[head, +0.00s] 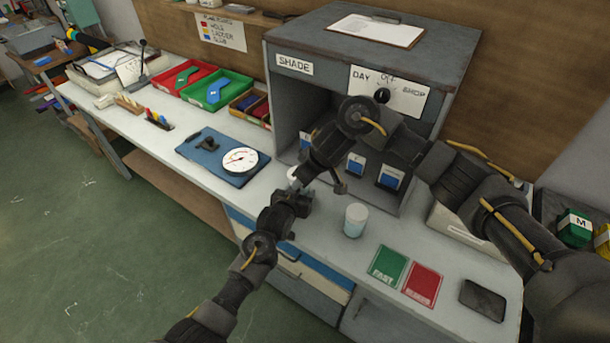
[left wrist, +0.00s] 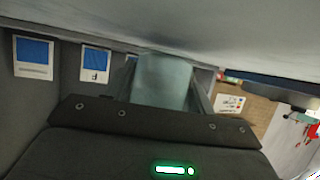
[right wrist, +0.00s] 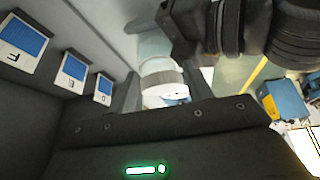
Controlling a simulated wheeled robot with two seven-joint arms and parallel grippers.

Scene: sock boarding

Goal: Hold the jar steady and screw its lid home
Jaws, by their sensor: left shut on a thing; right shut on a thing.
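My left gripper (head: 294,190) is shut on the jar, a pale translucent cylinder (left wrist: 162,80) between its fingers in the left wrist view. My right gripper (head: 304,176) is shut just above and beside it, and in the right wrist view a white lid (right wrist: 162,72) sits between its fingers. In the head view the two grippers meet in front of the cabinet and hide most of the jar, with only a small white part (head: 293,173) showing. Whether the lid is fully seated cannot be told.
Another pale container (head: 355,220) with a white top stands on the bench right of the grippers. A blue board with a dial (head: 240,160) lies left. The grey cabinet (head: 290,110) stands behind. Green (head: 388,266) and red (head: 422,284) cards lie front right.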

